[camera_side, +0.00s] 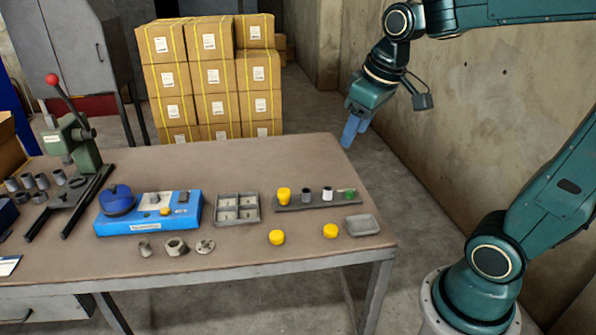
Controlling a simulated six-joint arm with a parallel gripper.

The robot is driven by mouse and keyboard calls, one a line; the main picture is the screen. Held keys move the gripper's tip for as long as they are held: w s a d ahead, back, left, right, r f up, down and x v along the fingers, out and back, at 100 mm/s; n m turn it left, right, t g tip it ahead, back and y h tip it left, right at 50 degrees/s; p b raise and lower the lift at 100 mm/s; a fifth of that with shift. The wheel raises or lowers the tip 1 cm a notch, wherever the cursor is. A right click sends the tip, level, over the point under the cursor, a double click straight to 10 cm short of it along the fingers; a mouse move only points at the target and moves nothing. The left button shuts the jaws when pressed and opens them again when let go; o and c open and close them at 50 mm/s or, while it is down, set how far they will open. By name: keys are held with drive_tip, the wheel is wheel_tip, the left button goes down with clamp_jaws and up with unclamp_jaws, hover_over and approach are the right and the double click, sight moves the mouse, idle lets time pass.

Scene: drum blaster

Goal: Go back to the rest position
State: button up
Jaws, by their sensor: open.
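My gripper (354,130) has blue fingers and hangs at the end of my green arm, above and just past the right back edge of the table (250,165). It is open, and I see nothing between its fingers. It is clear of the parts on the table. No marker for a rest position shows in this view.
A dark rack (315,204) holds several small parts, with two yellow pieces (277,237) before it. A grey tray (362,224), divided tray (237,208), blue device (150,212) and lever press (75,150) stand on the table. Boxes (210,80) are stacked behind. A concrete wall (490,100) rises at right.

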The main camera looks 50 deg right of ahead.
drive_tip(key=s+a+t, duration=0.1)
drive_tip(key=s+a, duration=0.2)
drive_tip(key=s, duration=0.2)
drive_tip(key=s+a+f, duration=0.1)
drive_tip(key=s+a, duration=0.2)
drive_tip(key=s, duration=0.2)
drive_tip(key=shift+s+t+y, duration=0.35)
drive_tip(key=shift+t+y, duration=0.05)
